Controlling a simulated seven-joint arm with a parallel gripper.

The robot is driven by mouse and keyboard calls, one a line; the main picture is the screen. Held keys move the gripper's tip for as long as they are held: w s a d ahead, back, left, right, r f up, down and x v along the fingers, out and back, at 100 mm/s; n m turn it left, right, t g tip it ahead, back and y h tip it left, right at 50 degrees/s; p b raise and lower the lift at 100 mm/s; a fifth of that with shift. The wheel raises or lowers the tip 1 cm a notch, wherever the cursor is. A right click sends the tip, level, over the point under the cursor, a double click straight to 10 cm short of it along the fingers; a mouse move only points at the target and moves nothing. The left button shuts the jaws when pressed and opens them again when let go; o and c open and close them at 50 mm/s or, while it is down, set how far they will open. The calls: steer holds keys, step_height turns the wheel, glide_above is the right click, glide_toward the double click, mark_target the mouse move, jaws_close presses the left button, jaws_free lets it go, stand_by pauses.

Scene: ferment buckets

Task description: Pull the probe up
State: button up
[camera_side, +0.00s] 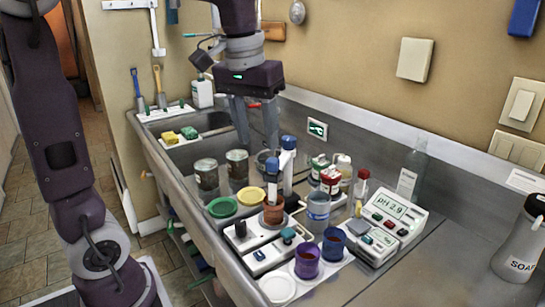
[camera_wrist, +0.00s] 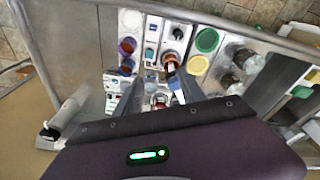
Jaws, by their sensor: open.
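The probe (camera_side: 271,178) is a slim upright stick with a blue top, standing in a reddish-brown jar (camera_side: 273,214) on a white stand. A white post with a blue cap (camera_side: 288,158) rises close beside it. My gripper (camera_side: 258,146) is open and empty, pointing down above and slightly behind the probe, with clear space between. In the wrist view the gripper (camera_wrist: 160,78) has its fingers spread, and the blue probe top (camera_wrist: 173,82) shows between them, nearer the right finger. The pH meter (camera_side: 390,225) stands to the right, its display reading about 2.9.
Two glass jars (camera_side: 206,174), a green lid (camera_side: 221,207) and a yellow lid (camera_side: 250,195) stand left of the probe. Bare steel counter (camera_side: 450,265) lies at right.

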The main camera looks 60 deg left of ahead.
steer(key=n+g, duration=0.2)
glide_above(272, 160)
step_height(272, 160, down, 2)
steer(key=shift+f, duration=0.25)
step_height(272, 160, down, 7)
steer(key=shift+w, duration=0.1)
jaws_close()
stand_by(0.8)
